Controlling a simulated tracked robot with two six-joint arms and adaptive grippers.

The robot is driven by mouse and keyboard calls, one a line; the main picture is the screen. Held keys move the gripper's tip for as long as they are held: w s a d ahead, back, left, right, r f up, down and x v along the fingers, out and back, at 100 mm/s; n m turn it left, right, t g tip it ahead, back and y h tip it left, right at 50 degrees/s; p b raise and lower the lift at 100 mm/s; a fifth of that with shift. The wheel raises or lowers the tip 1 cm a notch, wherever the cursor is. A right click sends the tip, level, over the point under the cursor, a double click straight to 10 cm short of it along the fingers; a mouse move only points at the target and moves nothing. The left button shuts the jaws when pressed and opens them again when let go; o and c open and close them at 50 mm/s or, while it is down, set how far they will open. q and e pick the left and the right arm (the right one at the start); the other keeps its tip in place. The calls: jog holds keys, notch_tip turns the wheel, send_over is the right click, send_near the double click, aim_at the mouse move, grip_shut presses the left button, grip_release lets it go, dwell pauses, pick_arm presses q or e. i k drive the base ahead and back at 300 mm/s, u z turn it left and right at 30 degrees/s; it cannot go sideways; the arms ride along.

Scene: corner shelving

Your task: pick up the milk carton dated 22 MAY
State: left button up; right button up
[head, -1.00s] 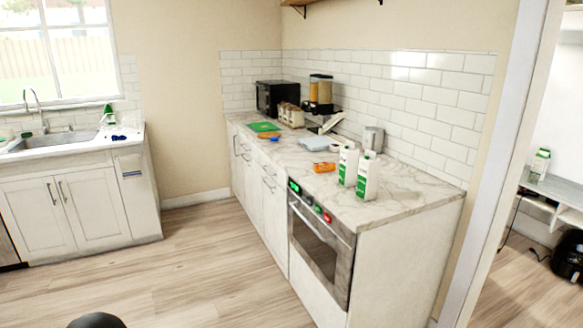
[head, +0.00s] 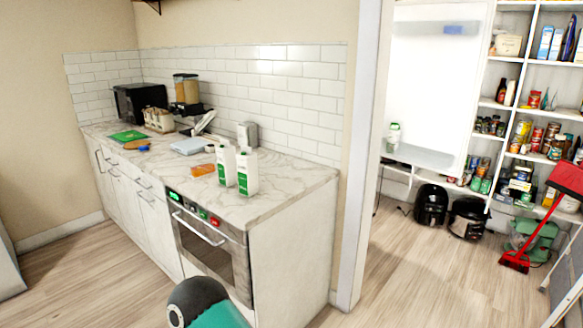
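Two white milk cartons with green lower parts stand upright side by side near the front end of the marble counter: a left one (head: 227,166) and a right one (head: 247,173). Another white and green carton (head: 393,137) stands beyond the doorway on a light shelf-like surface. The dates on all of them are too small to read. Neither gripper is in view; a rounded dark and teal part of my own body shows at the bottom.
The counter (head: 285,190) also holds an orange pack (head: 202,170), a green board (head: 128,136) and a black microwave (head: 138,101). A door frame (head: 362,150) divides the kitchen from stocked pantry shelves (head: 521,60). A red broom (head: 540,220) leans there. Floor before the counter is clear.

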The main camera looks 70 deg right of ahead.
aim_at(225, 152)
jog(key=u, duration=0.7)
jog(key=i, duration=0.15)
jog(key=z, duration=1.75)
jog(key=k, duration=0.3)
jog(key=z, duration=0.5)
jog(key=i, duration=1.1)
jog(key=u, duration=0.25)
